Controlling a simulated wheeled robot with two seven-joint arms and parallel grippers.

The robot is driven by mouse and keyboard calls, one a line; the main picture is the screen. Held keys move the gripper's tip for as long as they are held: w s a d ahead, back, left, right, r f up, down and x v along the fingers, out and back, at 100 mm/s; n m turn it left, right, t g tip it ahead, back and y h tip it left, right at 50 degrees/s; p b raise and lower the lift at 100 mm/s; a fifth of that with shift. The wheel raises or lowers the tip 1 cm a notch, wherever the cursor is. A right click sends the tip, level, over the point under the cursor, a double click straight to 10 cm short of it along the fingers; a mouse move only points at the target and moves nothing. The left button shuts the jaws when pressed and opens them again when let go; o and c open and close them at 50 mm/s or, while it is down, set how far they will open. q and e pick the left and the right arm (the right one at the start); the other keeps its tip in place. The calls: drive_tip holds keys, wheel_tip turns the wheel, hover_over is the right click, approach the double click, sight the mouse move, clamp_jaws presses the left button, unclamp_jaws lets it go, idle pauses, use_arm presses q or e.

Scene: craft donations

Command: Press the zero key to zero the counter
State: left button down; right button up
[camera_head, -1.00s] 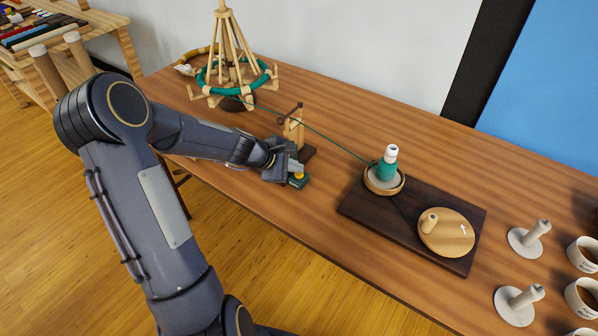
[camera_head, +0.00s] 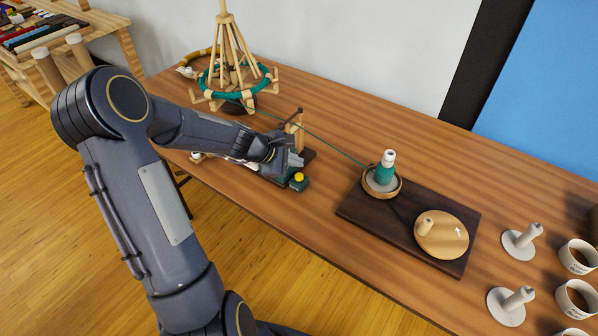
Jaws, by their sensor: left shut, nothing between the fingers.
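The counter (camera_head: 298,186) is a small dark green unit on the wooden table, with a yellow key (camera_head: 299,177) on top; I take this for the zero key. Its display cannot be read from here, and its left part is hidden behind my left arm. My left gripper (camera_head: 297,160) is shut and empty. In the picture it sits just above and behind the yellow key, apart from it. My right gripper is out of view.
A wooden yarn swift (camera_head: 227,60) with green yarn stands behind on the left. Spindles and labelled cups (camera_head: 577,257) stand at right.

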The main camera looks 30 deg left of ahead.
use_arm(q)
drive_tip(key=shift+r+p, duration=0.85)
drive_tip(key=shift+r, duration=0.6)
drive_tip(key=shift+f, duration=0.1)
drive_tip(key=s+d+r+m+g, duration=0.1)
drive_tip(key=s+d+r+m, duration=0.8)
drive_tip(key=s+r+m, duration=0.15)
drive_tip(key=s+d+m+g, duration=0.1)
drive_tip(key=s+d+m, duration=0.2)
drive_tip(key=s+m, duration=0.6)
drive_tip(key=s+r, duration=0.1)
drive_tip(key=s, duration=0.7)
drive_tip(key=shift+s+y, duration=0.3)
drive_tip(key=shift+d, duration=0.1)
